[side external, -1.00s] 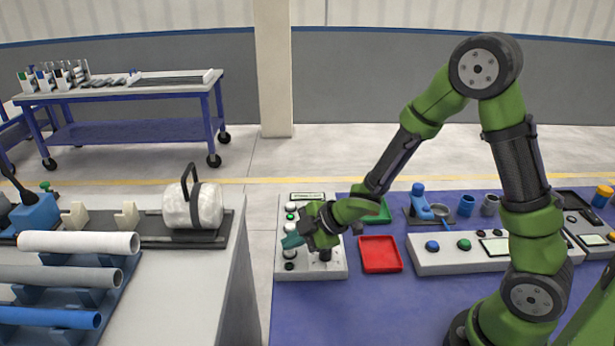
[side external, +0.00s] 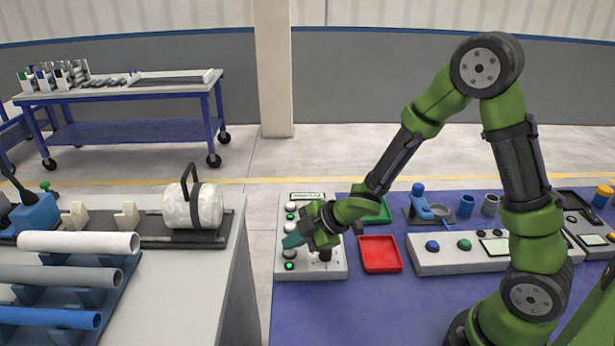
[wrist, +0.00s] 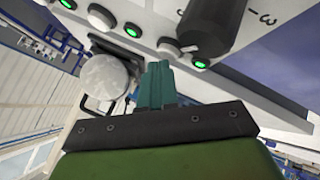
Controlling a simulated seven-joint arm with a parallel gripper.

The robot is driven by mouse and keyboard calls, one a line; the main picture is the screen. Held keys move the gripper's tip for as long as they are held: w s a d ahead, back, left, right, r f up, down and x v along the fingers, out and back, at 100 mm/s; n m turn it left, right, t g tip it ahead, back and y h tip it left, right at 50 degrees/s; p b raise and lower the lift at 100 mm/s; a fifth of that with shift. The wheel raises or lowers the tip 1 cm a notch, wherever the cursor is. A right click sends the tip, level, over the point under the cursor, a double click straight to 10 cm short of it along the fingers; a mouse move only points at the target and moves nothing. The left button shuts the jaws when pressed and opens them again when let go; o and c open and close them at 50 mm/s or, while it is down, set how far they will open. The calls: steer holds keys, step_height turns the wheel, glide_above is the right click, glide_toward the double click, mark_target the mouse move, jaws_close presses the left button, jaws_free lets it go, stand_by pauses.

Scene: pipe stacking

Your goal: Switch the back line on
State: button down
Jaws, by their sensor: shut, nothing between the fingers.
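A white control panel (side external: 335,271) stands at the left end of the blue table, with round white buttons, small lamps and a black knob (side external: 325,255). My gripper (side external: 292,241) is over its left column, its teal fingers closed together and empty. The upper lamp (side external: 291,216) and the front lamp (side external: 289,266) glow green. In the wrist view, my fingertips (wrist: 157,68) are just short of a white button (wrist: 168,46) in the picture; whether they touch it I cannot tell. Three lamps glow green there, one (wrist: 201,63) beside the dark knob (wrist: 215,22). I cannot read which button is the back line.
A red tray (side external: 380,254) and a green tray (side external: 378,212) lie right of the panel. A long white button box (side external: 460,263) is further right. At left, a grey bench holds pipes (side external: 78,242) and a white cylinder (side external: 194,206), across a gap.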

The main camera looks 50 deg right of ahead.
mark_target(294, 251)
steer(key=shift+r, duration=3.05)
